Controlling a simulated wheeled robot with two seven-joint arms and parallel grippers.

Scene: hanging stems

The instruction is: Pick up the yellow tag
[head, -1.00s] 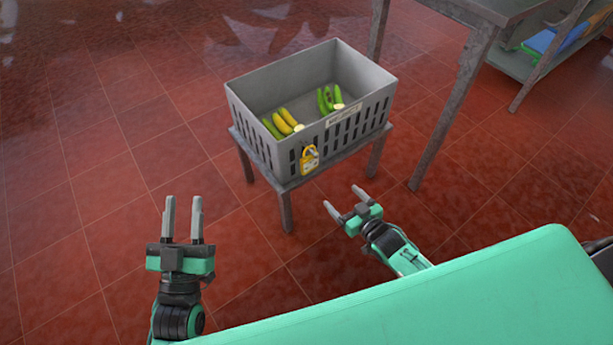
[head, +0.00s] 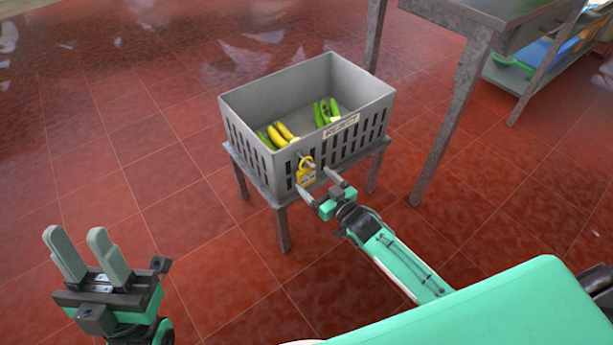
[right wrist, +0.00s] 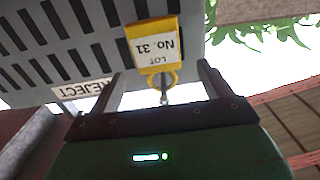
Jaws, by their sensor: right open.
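The yellow tag (head: 306,172) hangs on the front wall of the grey crate (head: 250,101). In the right wrist view the tag (right wrist: 153,42) reads "LOT No. 31" and has a yellow ring on a metal peg. My right gripper (head: 317,179) is open and close in front of the tag. In the right wrist view its fingers stand apart on either side of the tag's ring, with a gap visible at each side. My left gripper (head: 79,248) is open and empty at the lower left, far from the crate.
The crate bears a "REJECT" label (head: 341,126) and holds yellow bananas (head: 283,131) and green bananas (head: 326,111). It stands on a small grey stand (head: 283,230). A grey table (head: 470,62) stands at the right. The floor at left is clear.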

